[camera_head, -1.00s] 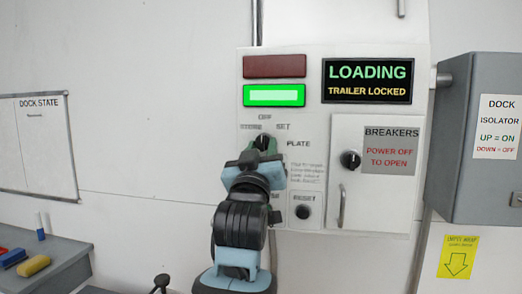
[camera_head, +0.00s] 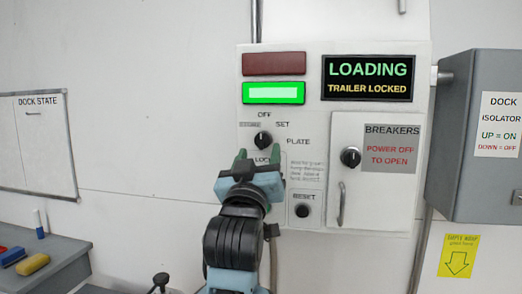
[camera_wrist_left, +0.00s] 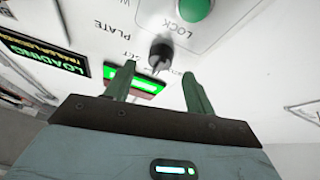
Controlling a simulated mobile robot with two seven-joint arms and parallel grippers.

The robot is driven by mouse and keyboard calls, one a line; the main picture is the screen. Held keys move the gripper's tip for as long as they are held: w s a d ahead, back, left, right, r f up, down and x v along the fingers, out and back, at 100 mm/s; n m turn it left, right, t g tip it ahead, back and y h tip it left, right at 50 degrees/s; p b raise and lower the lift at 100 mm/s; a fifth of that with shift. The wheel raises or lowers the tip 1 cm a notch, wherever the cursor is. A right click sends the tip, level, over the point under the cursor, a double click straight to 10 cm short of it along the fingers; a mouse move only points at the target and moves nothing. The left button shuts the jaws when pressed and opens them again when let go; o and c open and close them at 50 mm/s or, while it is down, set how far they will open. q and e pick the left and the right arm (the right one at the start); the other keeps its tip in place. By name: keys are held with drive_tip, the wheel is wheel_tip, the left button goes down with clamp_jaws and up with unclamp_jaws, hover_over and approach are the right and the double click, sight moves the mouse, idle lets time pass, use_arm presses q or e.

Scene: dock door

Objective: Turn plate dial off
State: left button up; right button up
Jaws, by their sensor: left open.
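The plate dial (camera_head: 263,140) is a black knob on the white control panel, with OFF above it, SET at its upper right and PLATE to its right. Its pointer looks roughly upright toward OFF, but it is small. My left gripper (camera_head: 258,155) is open and empty just below and in front of the dial, its green fingertips apart from it. In the left wrist view the dial (camera_wrist_left: 160,55) shows beyond the gap between the open fingers (camera_wrist_left: 155,73). The gripper partly covers the LOCK area in the head view. My right gripper is not in view.
A RESET button (camera_head: 303,211) sits at the lower right. The breaker door (camera_head: 375,205) has its own knob and a handle. The screen (camera_head: 367,79) reads LOADING, TRAILER LOCKED; a green lamp (camera_head: 273,93) is lit. A grey isolator box (camera_head: 470,190) juts out at right.

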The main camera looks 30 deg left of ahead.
use_arm(q)
drive_tip(key=shift+v, duration=2.25)
